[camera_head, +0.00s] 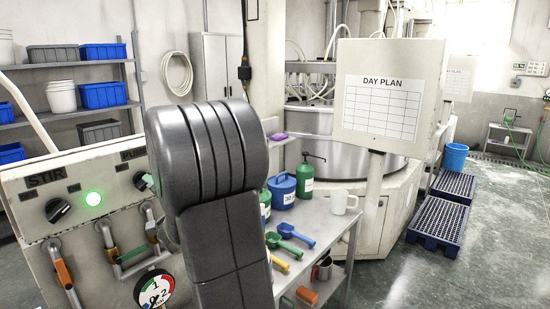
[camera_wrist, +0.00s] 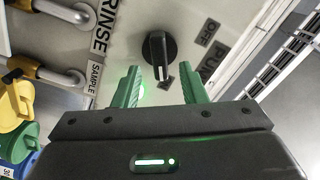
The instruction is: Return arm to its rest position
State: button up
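My gripper (camera_wrist: 160,69) shows in the wrist view with two green fingers apart and nothing between them. A black knob (camera_wrist: 159,46) on the machine's panel lies just beyond the fingertips, next to a partly visible label starting "PU" and an "OFF" mark. The fingers look clear of the knob, though the exact gap is hard to tell.
The panel carries a STIR knob (camera_head: 58,210), a lit green lamp (camera_head: 93,198), pipes with valve handles and a gauge (camera_head: 154,288). A bench (camera_head: 335,228) with scoops, jugs and a mug stands right of my arm.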

jog(key=b+v, duration=0.2)
jog(key=v, duration=0.7)
jog(key=p+x, duration=0.4)
jog(key=x, duration=0.9)
jog(key=shift+w+a, duration=0.2)
jog(key=shift+a, duration=0.1)
jog(key=shift+w+a+f, duration=0.1)
jog(key=shift+a, duration=0.05)
jog(key=n+b, duration=0.1)
jog(key=n, duration=0.6)
jog(key=shift+b, duration=0.3)
